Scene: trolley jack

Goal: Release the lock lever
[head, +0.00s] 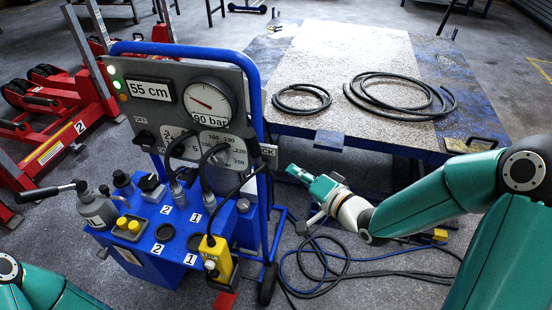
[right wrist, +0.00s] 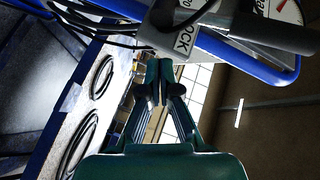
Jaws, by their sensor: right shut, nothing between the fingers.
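A sign with lettering ending in "CK" (head: 268,150) sits at the right edge of the grey gauge panel (head: 150,118). In the right wrist view the sign reads "OCK" (right wrist: 185,40), beside a dark bar (right wrist: 262,32) that runs to the right. I cannot tell for sure whether this bar is the lock lever. My right gripper (head: 295,172) is shut and empty, right of the panel and a little below the sign. In the right wrist view its fingertips (right wrist: 159,82) point toward the sign, apparently apart from it. My left gripper is out of view.
The blue trolley (head: 195,245) carries a bottle, yellow parts and a yellow pendant (head: 215,258). A table (head: 385,140) with coiled black hoses (head: 400,97) stands behind my right gripper. Cables (head: 340,270) lie on the floor. Red jacks (head: 45,130) stand at left.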

